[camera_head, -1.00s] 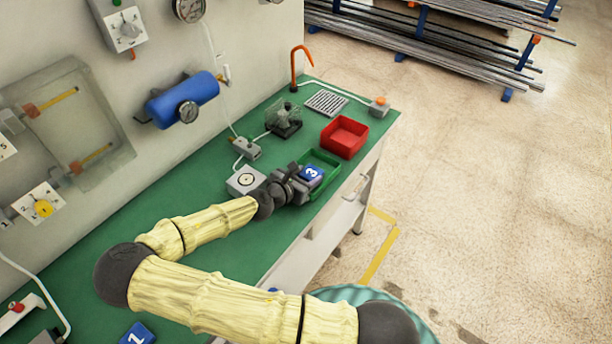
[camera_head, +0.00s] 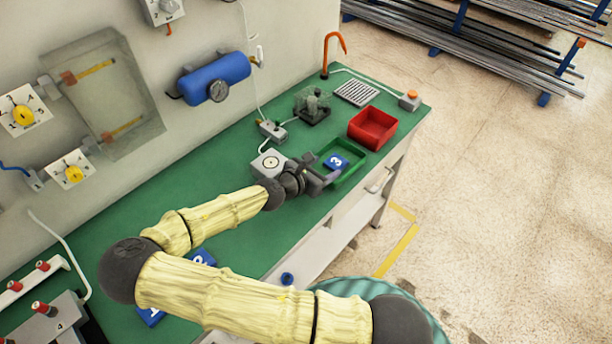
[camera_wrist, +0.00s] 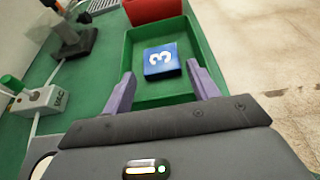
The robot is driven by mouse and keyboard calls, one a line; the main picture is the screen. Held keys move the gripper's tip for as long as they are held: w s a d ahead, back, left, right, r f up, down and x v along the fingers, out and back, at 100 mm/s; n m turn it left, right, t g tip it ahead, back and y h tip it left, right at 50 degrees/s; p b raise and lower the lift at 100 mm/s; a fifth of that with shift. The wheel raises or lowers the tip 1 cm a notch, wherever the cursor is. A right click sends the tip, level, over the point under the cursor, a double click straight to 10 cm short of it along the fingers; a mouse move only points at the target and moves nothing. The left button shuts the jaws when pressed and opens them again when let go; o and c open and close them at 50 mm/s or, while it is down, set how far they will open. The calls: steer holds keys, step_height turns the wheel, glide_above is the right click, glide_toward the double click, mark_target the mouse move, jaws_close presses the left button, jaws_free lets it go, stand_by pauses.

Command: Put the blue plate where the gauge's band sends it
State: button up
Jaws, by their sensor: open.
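The blue plate (camera_head: 336,162) with a white 3 lies in the green tray (camera_head: 356,174). It also shows in the wrist view (camera_wrist: 161,60), flat on the tray floor and slightly turned. My gripper (camera_head: 324,174) is at the tray's near-left end. Its two purple fingers are spread with nothing between them, and the plate lies beyond their tips, apart from them. The gauge (camera_head: 218,91) hangs under a blue cylinder on the wall. Its needle and bands are too small to read.
A red tray (camera_head: 371,129) stands just beyond the green one, with a grey grille (camera_head: 356,93) behind it. Other blue numbered plates (camera_head: 202,257) lie on the green bench, partly behind my arm.

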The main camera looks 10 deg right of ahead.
steer(key=v, duration=0.8)
steer(key=shift+s, duration=0.1)
stand_by(0.6)
